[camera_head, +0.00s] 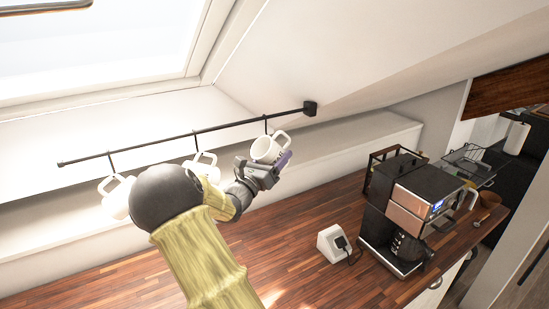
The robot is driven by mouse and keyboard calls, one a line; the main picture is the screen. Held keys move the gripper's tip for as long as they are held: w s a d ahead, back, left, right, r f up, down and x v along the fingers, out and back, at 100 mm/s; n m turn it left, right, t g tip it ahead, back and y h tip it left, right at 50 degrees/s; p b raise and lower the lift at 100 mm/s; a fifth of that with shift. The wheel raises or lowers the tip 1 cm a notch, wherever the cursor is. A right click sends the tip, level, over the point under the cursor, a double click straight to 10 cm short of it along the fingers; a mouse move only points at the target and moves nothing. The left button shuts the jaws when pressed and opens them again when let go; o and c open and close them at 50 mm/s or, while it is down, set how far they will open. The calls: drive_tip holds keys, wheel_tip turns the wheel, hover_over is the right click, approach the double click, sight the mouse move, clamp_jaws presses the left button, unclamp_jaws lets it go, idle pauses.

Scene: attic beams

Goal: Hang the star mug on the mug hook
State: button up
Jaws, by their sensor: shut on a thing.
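A black rail (190,134) runs along the sloped wall with hooks hanging from it. A white mug (264,149) is at my gripper (272,168), directly below the right hook (266,124). My gripper is shut on this mug from below. The mug is tilted, with its handle up near the hook; I cannot tell whether the hook passes through the handle. A purple patch shows at its right side, but no star can be made out. A second white mug (205,163) hangs from the middle hook, partly hidden by my arm. A third white mug (117,197) hangs at the left hook.
A wooden counter (300,245) lies below. A coffee machine (415,200) and a small white box (333,243) stand on its right part. The counter between my arm and the white box is clear.

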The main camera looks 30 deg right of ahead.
drive_tip(key=shift+w+d+p, duration=0.2)
drive_tip(key=shift+w+p, duration=0.35)
drive_tip(key=shift+w, duration=1.5)
idle(1.9)
drive_tip(key=shift+w+d+f+b, duration=0.1)
drive_tip(key=shift+w+f+b, duration=0.35)
drive_tip(key=shift+f, duration=0.35)
drive_tip(key=shift+w+d+f+b, duration=0.1)
drive_tip(key=shift+w+f+b, duration=0.3)
drive_tip(key=shift+f, duration=0.35)
idle(0.9)
drive_tip(key=o, duration=1.3)
drive_tip(key=shift+c, duration=0.2)
drive_tip(key=shift+a+f, duration=0.1)
drive_tip(key=shift+a, duration=0.05)
